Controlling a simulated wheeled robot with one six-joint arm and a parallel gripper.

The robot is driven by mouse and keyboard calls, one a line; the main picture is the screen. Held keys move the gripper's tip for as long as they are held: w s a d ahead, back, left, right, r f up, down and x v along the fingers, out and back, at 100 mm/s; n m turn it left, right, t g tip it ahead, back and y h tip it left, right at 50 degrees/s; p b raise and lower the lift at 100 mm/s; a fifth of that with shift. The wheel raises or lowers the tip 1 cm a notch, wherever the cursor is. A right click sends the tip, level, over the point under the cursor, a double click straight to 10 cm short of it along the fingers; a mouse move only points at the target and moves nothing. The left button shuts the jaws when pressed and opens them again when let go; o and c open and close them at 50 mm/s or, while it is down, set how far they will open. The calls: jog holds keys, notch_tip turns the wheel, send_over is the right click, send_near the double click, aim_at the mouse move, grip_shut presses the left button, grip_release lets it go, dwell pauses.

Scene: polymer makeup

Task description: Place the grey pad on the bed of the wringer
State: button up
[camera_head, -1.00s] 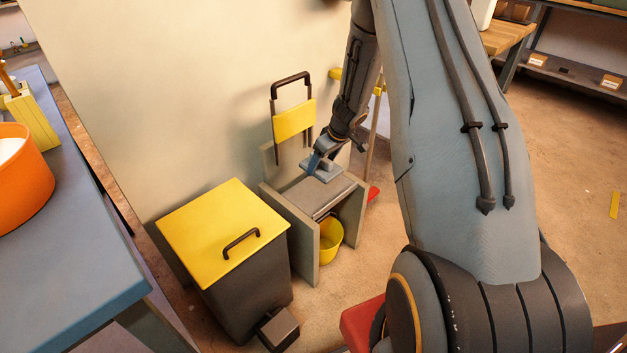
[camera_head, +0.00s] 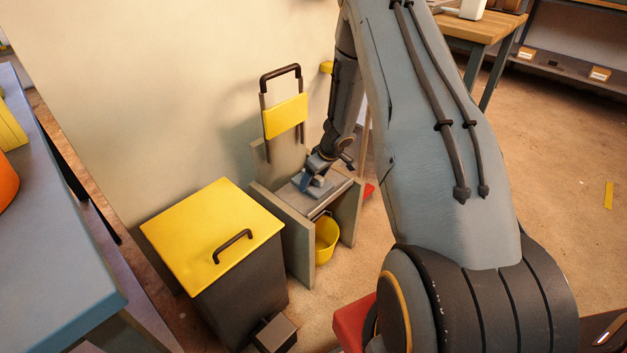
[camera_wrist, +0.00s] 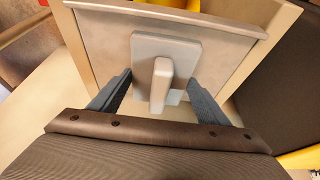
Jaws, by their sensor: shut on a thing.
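The grey pad (camera_wrist: 150,47) is a flat plate with a raised block-like grip, seen from above in the wrist view. My gripper (camera_wrist: 160,82) has its two blue-grey fingers on either side of the pad and is shut on it. The wringer's bed (camera_wrist: 103,40) is the flat grey surface under the pad. In the head view, my gripper (camera_head: 308,180) holds the pad (camera_head: 322,191) low over the bed (camera_head: 339,186), within its outline. The pad looks at or very close to the surface; I cannot tell if it touches.
The wringer's yellow plate (camera_head: 286,117) and black handle stand upright behind the bed. A yellow bucket (camera_head: 326,242) sits beneath it. A yellow-lidded bin (camera_head: 213,232) is left of the wringer; a blue-topped table (camera_head: 60,240) is further left. A wall rises behind.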

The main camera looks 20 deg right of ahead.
jog(key=o, duration=1)
jog(key=shift+f, duration=0.1)
jog(key=s+a+r+m+h+p, duration=0.1)
jog(key=s+r, duration=0.1)
jog(key=r, duration=0.8)
jog(key=s+a+r+t+h+p, duration=0.1)
jog(key=s+a+r+h+p, duration=0.1)
jog(key=r, duration=0.8)
jog(key=s+a+r+m+h+p, duration=0.1)
jog(key=s+r, duration=0.2)
jog(key=r, duration=0.7)
jog(key=s+a+r+g+y, duration=0.1)
jog(key=s+a+r, duration=0.1)
jog(key=s+a, duration=0.4)
jog(key=s+a+r+g+y, duration=0.1)
jog(key=s+a, duration=0.5)
jog(key=s, duration=0.8)
jog(key=s+a+r+g, duration=0.3)
jog(key=s+a, duration=0.3)
jog(key=s, duration=0.4)
jog(key=shift+s+r+m+y, duration=0.1)
jog(key=shift+r+m+y, duration=0.25)
jog(key=shift+r, duration=0.35)
